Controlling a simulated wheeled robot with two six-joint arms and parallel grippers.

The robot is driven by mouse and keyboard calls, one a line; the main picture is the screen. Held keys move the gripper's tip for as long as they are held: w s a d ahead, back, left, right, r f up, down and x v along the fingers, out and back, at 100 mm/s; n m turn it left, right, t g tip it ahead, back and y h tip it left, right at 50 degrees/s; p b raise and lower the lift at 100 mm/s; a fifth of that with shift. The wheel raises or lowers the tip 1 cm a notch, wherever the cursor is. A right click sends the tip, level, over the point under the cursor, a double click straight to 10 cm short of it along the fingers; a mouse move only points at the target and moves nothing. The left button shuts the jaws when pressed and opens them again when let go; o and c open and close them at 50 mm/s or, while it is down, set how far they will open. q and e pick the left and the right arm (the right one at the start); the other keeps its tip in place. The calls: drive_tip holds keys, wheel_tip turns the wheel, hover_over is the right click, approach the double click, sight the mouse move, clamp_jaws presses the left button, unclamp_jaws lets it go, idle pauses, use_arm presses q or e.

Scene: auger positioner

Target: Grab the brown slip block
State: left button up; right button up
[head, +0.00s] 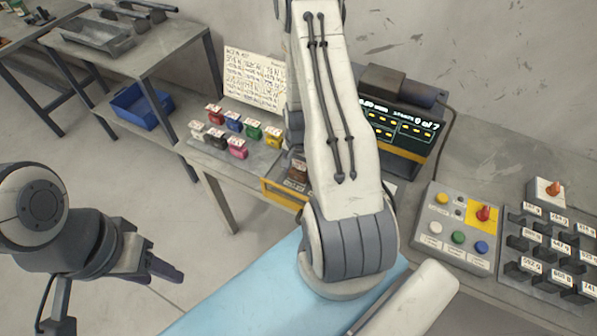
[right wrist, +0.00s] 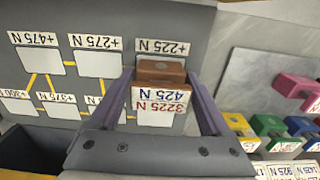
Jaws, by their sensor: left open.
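The brown slip block (right wrist: 161,71) stands between the two purple-grey fingers of my right gripper (right wrist: 160,78) in the right wrist view. Its white label faces the camera and reads 3225 N and 425 N, upside down. The fingers flank the block closely; I cannot tell whether they touch it. In the head view the brown block (head: 298,172) shows partly beside my right arm, near a yellow-edged tray (head: 283,195); my right gripper is hidden there. My left gripper (head: 157,268) is open and empty at lower left, over the floor.
A grey board (right wrist: 45,45) with white labelled pads lies beyond the block. Several coloured blocks (head: 237,147) stand left of my right arm. A button panel (head: 459,226), a grey weight rack (head: 550,245) and a display (head: 402,130) are on the right. A blue mat (head: 245,290) lies in front.

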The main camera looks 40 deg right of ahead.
drive_tip(key=c, duration=1)
clamp_jaws()
drive_tip(key=shift+r, duration=0.2)
